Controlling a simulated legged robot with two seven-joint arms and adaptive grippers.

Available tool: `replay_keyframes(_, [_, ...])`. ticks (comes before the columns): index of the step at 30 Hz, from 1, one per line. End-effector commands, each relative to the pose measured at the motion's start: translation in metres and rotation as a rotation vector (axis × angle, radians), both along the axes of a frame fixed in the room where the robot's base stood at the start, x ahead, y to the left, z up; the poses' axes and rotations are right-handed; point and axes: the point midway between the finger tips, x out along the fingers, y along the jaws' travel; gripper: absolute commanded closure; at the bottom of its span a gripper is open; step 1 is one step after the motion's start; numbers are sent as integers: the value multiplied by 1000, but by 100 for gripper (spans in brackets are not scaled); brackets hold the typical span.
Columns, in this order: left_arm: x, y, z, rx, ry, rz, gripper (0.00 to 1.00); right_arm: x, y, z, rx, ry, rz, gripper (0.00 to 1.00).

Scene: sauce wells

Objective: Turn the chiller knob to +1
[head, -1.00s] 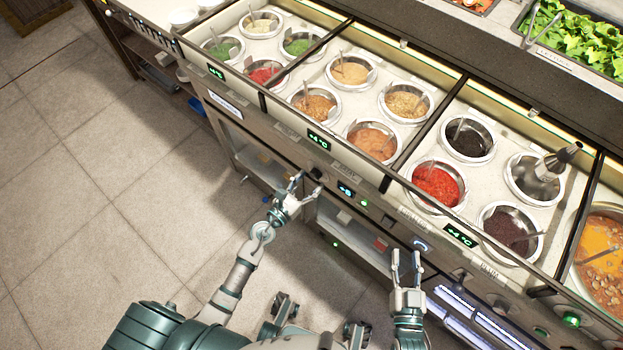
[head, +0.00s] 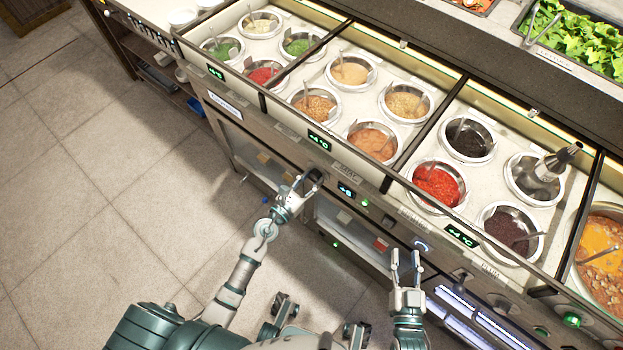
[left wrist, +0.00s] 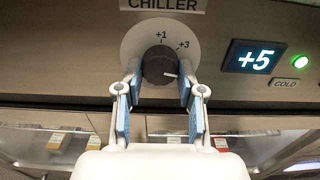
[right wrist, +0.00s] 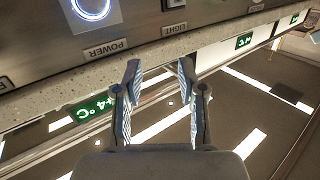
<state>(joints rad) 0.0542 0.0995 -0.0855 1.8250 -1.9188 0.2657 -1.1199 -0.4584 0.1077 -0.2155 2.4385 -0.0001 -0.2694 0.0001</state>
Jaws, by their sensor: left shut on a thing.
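The dark round chiller knob (left wrist: 160,62) sits on a pale dial under the CHILLER label in the left wrist view. The dial shows +1 at the top and +3 at the upper right. The knob's white pointer mark is turned to the right, below +3. The display (left wrist: 255,57) beside it reads +5. My left gripper (head: 304,184) is at the front panel, its blue-padded fingers shut on both sides of the knob. My right gripper (head: 406,262) is open and empty, away from the knob; its parted fingers show in the right wrist view (right wrist: 160,80).
A lit green lamp (left wrist: 300,63) and a COLD label (left wrist: 285,83) are right of the display. Sauce wells fill the counter above the panel. A POWER ring button (right wrist: 90,8) is near my right gripper. Open shelves lie below the panel.

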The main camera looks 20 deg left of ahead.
Motion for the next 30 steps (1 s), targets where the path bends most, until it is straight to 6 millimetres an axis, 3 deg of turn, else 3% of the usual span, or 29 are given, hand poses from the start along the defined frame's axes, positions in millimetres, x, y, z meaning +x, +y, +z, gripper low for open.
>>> replay_keyframes(17, [1, 1, 4, -46, 9, 3, 97, -1, -1, -4, -14, 40, 1, 60])
replay_keyframes(30, [2, 1, 8, -331, 110, 4, 97, -25, -15, -47, -106, 364, -7, 60])
